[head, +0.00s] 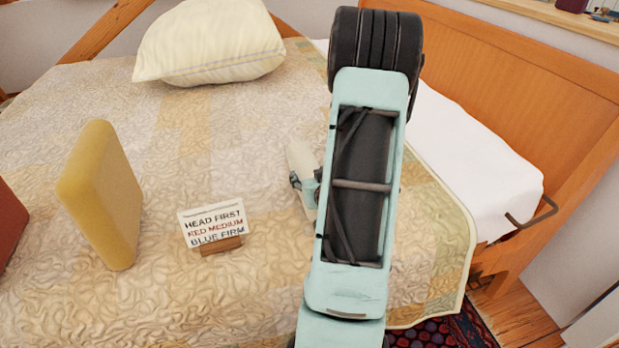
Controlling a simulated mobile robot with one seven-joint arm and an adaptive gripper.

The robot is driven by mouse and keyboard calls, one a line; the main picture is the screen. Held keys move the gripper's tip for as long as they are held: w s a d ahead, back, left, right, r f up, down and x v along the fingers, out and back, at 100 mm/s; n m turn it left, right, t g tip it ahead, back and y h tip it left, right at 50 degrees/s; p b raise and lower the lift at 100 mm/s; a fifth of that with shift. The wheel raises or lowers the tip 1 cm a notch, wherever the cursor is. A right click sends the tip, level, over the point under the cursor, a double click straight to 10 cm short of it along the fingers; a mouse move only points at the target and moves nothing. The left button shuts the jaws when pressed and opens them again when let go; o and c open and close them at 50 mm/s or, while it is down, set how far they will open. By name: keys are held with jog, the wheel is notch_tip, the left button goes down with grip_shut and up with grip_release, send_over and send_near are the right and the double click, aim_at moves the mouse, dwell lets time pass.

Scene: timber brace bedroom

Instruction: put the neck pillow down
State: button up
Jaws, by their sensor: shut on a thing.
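My arm reaches over the bed and hides most of my gripper (297,182), of which a small part shows at the arm's left side. My gripper is shut on a pale cream thing, which I take to be the neck pillow (301,158). Only its left part shows; the rest is behind my arm. I cannot tell whether it touches the bedspread below.
A quilted bedspread (185,130) covers the bed. A yellow block (100,195) stands at the left, with a reddish one (8,225) at the edge. A lettered card (214,224) stands near the middle. A cream pillow (208,45) lies at the back; a wooden headboard (520,90) is at right.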

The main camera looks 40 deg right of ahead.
jog(key=shift+r, duration=0.15)
jog(key=o, duration=1.4)
jog(key=p+v, duration=0.5)
jog(key=v, duration=0.4)
jog(key=shift+r, duration=0.25)
jog(key=p+v, duration=0.1)
jog(key=p, duration=0.4)
jog(key=shift+s+a+r+p, duration=0.1)
jog(key=shift+s+a+p, duration=0.1)
jog(key=shift+s+p, duration=0.2)
jog(key=shift+s+a+p, duration=0.25)
jog(key=shift+s+p, duration=0.1)
jog(key=shift+p, duration=0.7)
